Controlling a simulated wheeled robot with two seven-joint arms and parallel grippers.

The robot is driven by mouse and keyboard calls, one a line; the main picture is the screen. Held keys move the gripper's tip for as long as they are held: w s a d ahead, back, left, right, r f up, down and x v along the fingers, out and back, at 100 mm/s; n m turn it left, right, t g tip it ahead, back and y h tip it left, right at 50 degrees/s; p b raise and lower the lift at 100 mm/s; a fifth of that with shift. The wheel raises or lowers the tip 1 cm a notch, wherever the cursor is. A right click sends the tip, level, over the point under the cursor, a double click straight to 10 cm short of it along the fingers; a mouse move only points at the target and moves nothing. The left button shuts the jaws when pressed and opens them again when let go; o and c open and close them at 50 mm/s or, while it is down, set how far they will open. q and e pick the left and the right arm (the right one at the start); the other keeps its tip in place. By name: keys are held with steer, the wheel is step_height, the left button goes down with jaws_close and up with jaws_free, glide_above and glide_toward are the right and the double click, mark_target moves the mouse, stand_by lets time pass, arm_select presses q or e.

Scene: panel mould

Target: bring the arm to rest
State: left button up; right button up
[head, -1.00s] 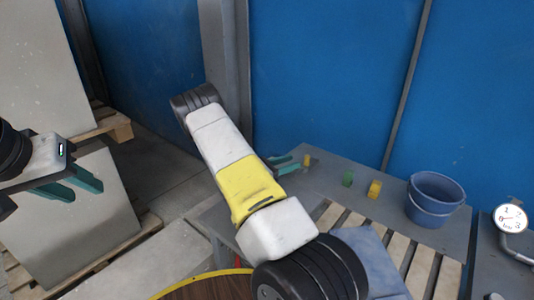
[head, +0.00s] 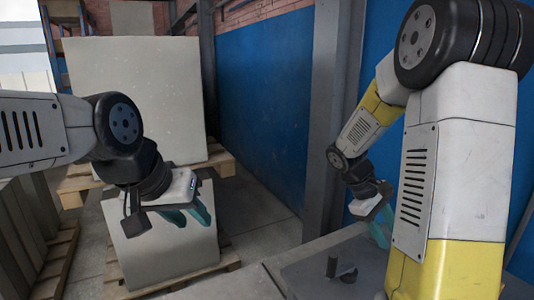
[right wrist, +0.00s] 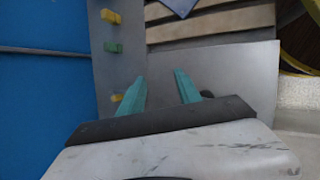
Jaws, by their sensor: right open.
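My right gripper (head: 380,235) hangs at the end of my bent right arm, partly hidden behind its near link in the head view. In the right wrist view the right gripper (right wrist: 160,88) has its two teal fingers wide apart with nothing between them, over a grey table (right wrist: 230,65). My left gripper (head: 187,214) hangs in front of a pale panel, its teal fingers apart and empty.
Large pale panels (head: 135,90) stand on wooden pallets (head: 225,165) at the left. A grey post (head: 325,110) and blue wall (head: 260,110) stand behind.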

steer(key=s+a+r+m+t+y, duration=0.3)
steer(key=s+a+r, duration=0.3)
steer(key=a, duration=0.2)
steer(key=s+a+r+m+t+y, duration=0.3)
steer(key=s+a+r+t+y, duration=0.1)
steer(key=s+a+r+y, duration=0.1)
steer(key=s+a+r, duration=0.1)
steer(key=a+r, duration=0.1)
steer(key=a, duration=0.1)
steer(key=shift+s+a+r+t, duration=0.15)
steer(key=shift+a+r+t, duration=0.15)
steer(key=shift+t, duration=0.1)
